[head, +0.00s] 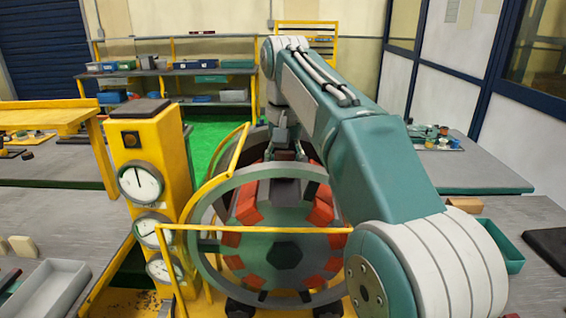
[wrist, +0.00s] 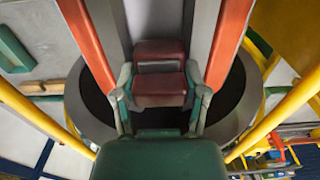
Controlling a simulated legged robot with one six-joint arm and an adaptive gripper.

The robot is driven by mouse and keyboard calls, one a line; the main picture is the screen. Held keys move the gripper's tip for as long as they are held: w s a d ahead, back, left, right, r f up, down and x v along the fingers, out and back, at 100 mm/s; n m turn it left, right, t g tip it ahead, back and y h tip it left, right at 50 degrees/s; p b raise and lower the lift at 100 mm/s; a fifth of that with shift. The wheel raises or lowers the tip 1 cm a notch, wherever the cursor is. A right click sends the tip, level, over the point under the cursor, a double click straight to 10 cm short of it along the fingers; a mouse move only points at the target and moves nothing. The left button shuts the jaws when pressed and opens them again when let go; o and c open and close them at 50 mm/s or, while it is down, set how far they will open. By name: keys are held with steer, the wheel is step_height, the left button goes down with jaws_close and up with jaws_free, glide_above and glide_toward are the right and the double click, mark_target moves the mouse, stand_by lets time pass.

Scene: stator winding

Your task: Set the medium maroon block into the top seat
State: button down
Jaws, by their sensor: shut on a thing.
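The stator (head: 285,218) stands upright in a round grey-green ring, with orange-red coils around its hub. Its top seat (head: 286,190) shows as a dark gap between coils. My gripper (head: 287,155) is over the top of the stator, pointing down, its fingertips partly hidden. In the wrist view my gripper (wrist: 162,97) has a finger on each side of the maroon block (wrist: 160,83) and is shut on it. The block lies between two long orange-red coils. I cannot tell whether it touches the seat floor.
A yellow rail (head: 250,229) crosses in front of the ring. A yellow gauge post (head: 150,170) stands at its left. A grey tray (head: 48,290) lies on the left bench, and a green bin (head: 502,246) on the right one. Shelves (head: 175,75) stand behind.

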steer(key=shift+f, duration=0.35)
steer(key=shift+c, duration=0.2)
jaws_free()
steer(key=shift+d, duration=0.1)
steer(key=shift+r, duration=0.1)
